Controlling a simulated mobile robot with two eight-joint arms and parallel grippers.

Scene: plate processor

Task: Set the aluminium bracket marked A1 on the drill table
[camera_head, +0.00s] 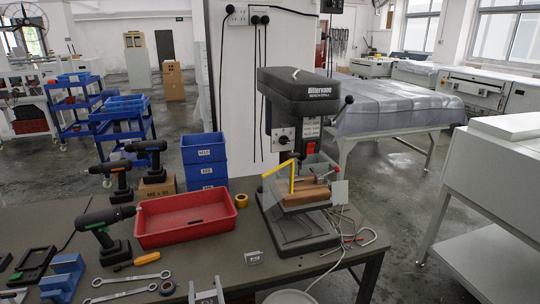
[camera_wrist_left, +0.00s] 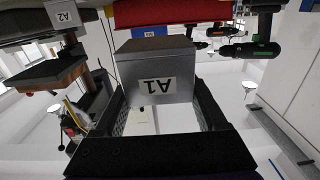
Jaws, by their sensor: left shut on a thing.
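The aluminium bracket marked A1 (camera_wrist_left: 152,68) is a grey block with a white label, upside down in the left wrist view. My left gripper (camera_wrist_left: 158,92) is shut on it, with dark fingers on either side. In the head view the left gripper (camera_head: 207,294) shows only at the bottom edge; I cannot tell the bracket from it there. The bench drill (camera_head: 300,100) stands on the far right part of the workbench. Brown blocks (camera_head: 303,195) sit at its table level, above the grey base (camera_head: 300,232). A clear guard partly covers that area.
A bracket marked A2 (camera_head: 254,257) lies on the workbench (camera_head: 215,262) before the drill. A red tray (camera_head: 185,217), yellow tape roll (camera_head: 241,200), blue bins (camera_head: 204,160), cordless drills (camera_head: 104,229) and spanners (camera_head: 125,286) stand to the left. A cable lies right of the drill base.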

